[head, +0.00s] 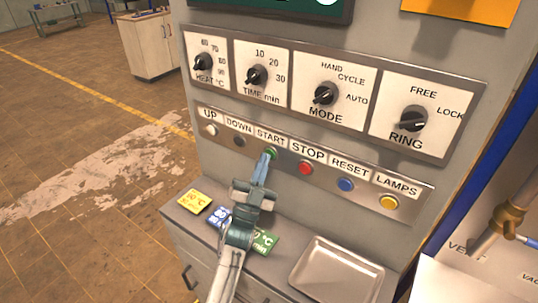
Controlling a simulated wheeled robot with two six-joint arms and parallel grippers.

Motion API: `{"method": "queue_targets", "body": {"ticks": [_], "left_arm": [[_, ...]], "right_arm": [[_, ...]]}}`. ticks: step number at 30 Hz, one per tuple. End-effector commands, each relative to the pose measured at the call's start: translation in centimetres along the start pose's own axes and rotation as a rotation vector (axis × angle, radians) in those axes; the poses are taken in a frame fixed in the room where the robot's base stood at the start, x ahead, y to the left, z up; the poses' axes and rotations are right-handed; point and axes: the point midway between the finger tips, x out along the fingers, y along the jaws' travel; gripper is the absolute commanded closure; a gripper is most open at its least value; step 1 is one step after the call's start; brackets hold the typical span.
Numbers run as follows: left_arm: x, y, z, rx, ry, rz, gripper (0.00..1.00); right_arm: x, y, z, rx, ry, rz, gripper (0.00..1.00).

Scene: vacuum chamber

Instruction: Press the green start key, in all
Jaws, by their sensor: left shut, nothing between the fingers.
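The green start key (272,151) sits in the lower key row of the panel, under the START label. My left gripper (267,156) is shut and empty. Its fingertips are at the green key and cover part of it. I cannot tell whether they touch the key or whether it is pushed in. My right gripper is not in view.
The red STOP key (305,168) is close on the right, and the dark DOWN key (239,141) on the left. Knobs such as MODE (325,94) stick out above. A metal tray (335,272) and a yellow card (194,201) lie on the ledge below.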

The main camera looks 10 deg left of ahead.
Motion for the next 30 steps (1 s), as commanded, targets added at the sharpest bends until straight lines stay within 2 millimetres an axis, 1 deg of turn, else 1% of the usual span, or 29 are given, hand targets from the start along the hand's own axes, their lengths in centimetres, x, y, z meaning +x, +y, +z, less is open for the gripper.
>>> {"method": "queue_targets", "body": {"ticks": [18,30], "left_arm": [[0.3,0.2,0.2,0.000,0.000,0.000,1.00],[-0.9,-0.6,-0.6,0.000,-0.001,0.000,1.00]], "right_arm": [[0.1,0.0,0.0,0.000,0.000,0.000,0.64],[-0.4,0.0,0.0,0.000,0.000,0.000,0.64]]}}
